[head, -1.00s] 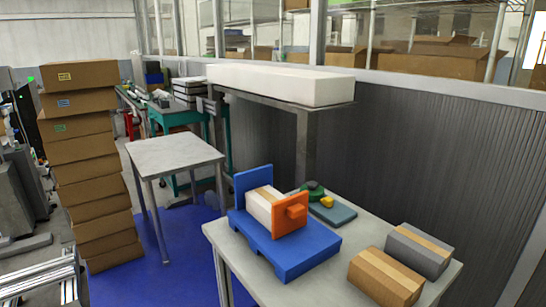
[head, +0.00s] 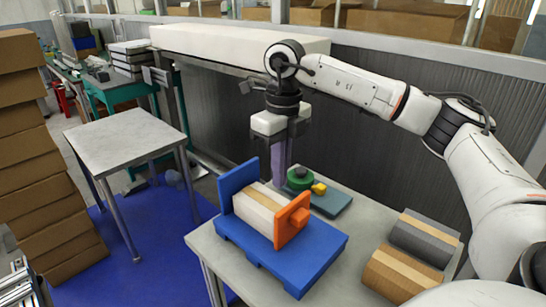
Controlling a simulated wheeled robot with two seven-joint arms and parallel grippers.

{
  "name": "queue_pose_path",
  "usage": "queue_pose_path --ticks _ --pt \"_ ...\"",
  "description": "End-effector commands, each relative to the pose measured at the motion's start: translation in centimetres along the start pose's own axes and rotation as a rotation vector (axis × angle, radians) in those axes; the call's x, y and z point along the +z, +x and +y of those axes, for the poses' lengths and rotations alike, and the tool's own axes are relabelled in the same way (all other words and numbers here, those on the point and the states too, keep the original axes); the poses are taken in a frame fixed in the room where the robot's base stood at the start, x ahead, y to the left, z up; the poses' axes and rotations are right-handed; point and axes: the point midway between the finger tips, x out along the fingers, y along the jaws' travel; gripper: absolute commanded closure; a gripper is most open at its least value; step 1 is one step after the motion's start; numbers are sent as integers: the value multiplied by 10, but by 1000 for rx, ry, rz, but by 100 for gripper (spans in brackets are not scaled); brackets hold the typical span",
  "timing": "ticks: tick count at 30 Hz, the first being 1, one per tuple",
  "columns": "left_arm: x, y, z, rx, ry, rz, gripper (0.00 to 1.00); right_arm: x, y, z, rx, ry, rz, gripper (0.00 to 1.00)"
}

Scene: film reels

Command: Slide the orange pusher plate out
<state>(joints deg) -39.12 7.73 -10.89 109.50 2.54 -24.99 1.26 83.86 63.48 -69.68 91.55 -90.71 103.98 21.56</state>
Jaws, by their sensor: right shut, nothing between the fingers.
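The orange pusher plate (head: 289,229) stands upright on the blue base (head: 300,272), with a small orange block on its outer face. A white piece with a tan band (head: 258,208) lies between it and the upright blue end plate (head: 239,184). The pusher plate appears to touch or nearly touch this piece. My right gripper (head: 281,166) is shut and empty, pointing down behind the blue fixture, apart from the orange plate. My left gripper is out of view.
A green round part (head: 300,178) and a small yellow block (head: 319,189) sit on a teal plate (head: 334,204) near my right gripper. Two banded boxes, grey (head: 424,236) and brown (head: 400,272), stand on the table's right. An empty side table (head: 125,140) stands left.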

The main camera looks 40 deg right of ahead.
Motion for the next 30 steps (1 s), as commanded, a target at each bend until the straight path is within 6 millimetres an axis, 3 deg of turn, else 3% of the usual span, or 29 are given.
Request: queue_pose_path --ticks 5,17,30 --pt "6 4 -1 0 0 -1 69 -4 -1 -14 -37 26 6 100" --pt "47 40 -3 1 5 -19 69 -4 57 -15 -34 23 5 100" --pt "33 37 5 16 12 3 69 -4 62 -14 -33 22 5 100"
